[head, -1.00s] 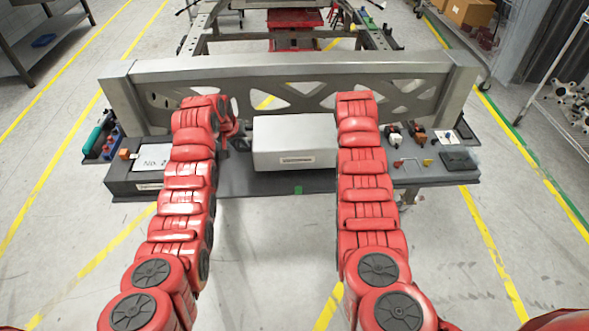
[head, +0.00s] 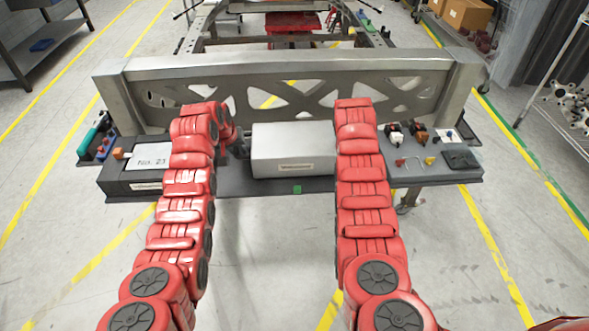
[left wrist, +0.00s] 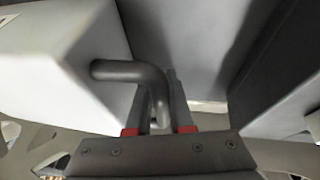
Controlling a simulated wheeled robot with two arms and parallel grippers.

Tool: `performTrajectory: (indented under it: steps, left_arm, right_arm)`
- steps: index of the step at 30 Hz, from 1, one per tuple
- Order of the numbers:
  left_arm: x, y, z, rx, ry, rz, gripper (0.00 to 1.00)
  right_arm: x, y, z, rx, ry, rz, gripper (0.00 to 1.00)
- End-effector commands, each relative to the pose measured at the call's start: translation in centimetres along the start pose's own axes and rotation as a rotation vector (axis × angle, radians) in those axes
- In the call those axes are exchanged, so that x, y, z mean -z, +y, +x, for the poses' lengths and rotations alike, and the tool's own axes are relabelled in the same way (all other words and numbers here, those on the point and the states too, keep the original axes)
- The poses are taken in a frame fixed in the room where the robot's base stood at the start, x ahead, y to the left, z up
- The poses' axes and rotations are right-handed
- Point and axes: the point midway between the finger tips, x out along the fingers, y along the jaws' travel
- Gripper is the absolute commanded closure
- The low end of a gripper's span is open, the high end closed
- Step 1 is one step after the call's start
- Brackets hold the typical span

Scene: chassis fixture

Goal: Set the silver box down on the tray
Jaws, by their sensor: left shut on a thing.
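The silver box (head: 293,150) is a plain block with a small label on its front, level over the middle of the dark grey tray (head: 238,184). I cannot tell whether its underside touches the tray. My left gripper (head: 238,146) is at the box's left side, partly hidden by my arm. In the left wrist view my left gripper (left wrist: 160,118) is shut on the bent dark handle of the silver box (left wrist: 65,65). My right arm ends at the box's right side; its gripper is hidden behind the arm.
A metal cross beam (head: 290,72) with cut-outs stands right behind the box. A black case (head: 145,182) with a numbered card lies on the left. Small parts (head: 412,135) and a black pad (head: 461,160) lie on the right. A green mark (head: 297,189) is at the front edge.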

Motion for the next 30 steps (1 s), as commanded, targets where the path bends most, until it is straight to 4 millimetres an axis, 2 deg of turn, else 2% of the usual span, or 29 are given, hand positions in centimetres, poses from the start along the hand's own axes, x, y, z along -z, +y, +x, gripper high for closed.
performTrajectory:
  steps: [4,5,9,10,22,30]
  left_arm:
    - [-0.4,-0.3,1.2,0.0,0.004,0.0,1.0]
    - [-0.4,-0.3,1.2,0.0,0.003,0.0,0.79]
    - [-0.3,-0.2,0.9,0.0,0.002,0.0,0.53]
    - [-0.3,-0.2,0.9,0.0,0.002,0.0,0.5]
    - [-0.4,-0.2,0.3,0.0,0.0,-0.001,0.5]
    - [-0.2,-0.2,-3.4,0.0,0.006,0.0,0.5]
  right_arm:
    - [-0.4,-0.2,1.2,-0.001,0.003,0.001,1.0]
    - [-0.4,-0.2,1.2,-0.001,0.003,0.001,0.79]
    - [-0.3,-0.2,0.9,0.0,0.002,0.001,0.53]
    - [-0.3,-0.2,0.9,0.0,0.002,0.001,0.5]
    - [-0.4,-0.2,0.9,0.0,0.0,0.0,0.5]
    - [-0.4,-0.2,0.9,0.0,0.0,0.0,0.5]
